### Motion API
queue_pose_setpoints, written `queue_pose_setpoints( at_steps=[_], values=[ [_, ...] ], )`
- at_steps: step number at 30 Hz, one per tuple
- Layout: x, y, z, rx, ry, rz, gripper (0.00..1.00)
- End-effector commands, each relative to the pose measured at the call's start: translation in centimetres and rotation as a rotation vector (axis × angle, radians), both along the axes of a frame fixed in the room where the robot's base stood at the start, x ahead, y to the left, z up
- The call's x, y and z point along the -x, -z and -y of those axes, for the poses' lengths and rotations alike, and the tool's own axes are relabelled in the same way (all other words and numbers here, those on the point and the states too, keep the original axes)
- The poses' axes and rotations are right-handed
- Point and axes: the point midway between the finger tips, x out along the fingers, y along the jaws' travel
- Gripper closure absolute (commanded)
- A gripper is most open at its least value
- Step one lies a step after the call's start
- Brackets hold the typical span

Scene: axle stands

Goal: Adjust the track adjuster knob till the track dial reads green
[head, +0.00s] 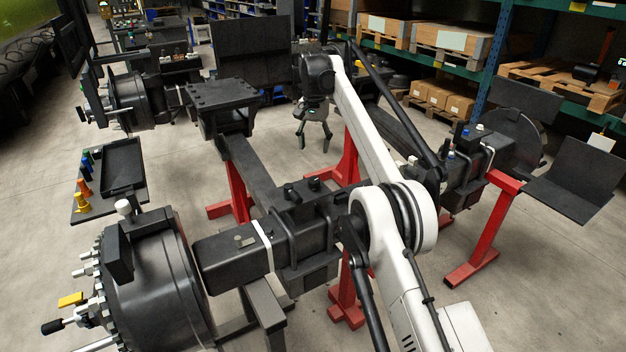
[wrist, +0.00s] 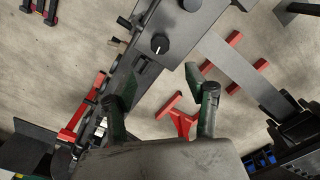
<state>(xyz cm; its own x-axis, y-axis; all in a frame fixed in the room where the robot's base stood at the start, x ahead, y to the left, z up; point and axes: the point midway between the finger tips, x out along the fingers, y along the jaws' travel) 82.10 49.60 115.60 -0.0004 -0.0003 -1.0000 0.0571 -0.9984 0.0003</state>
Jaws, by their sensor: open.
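A round black knob (wrist: 159,43) with a white pointer mark sits on a dark housing at the top middle of the wrist view. I cannot read a label on it, so I cannot tell whether it is the track adjuster knob. My gripper (wrist: 160,92) has its two dark green fingers spread wide, with nothing between them. The knob appears beyond the fingertips, apart from them. In the head view my gripper (head: 315,138) hangs fingers down behind the axle beam. I cannot make out a track dial or its colour in either view.
The dark axle (head: 255,170) rests on red stands (head: 237,190), with a large drum (head: 155,275) at front left. A tray (head: 122,165) with coloured pieces lies at left. Shelves (head: 490,65) with pallets stand at back right. Bare floor shows between.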

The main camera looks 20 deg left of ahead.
Motion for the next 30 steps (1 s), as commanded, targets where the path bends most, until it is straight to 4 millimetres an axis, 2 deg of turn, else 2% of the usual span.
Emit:
queue_pose_setpoints(
  at_steps=[17, 30],
  values=[
    [0.0, 6.5, 0.0, 0.000, -0.001, 0.001, 0.50],
    [0.0, 12.3, 0.0, 0.000, -0.001, 0.001, 0.50]
  ],
)
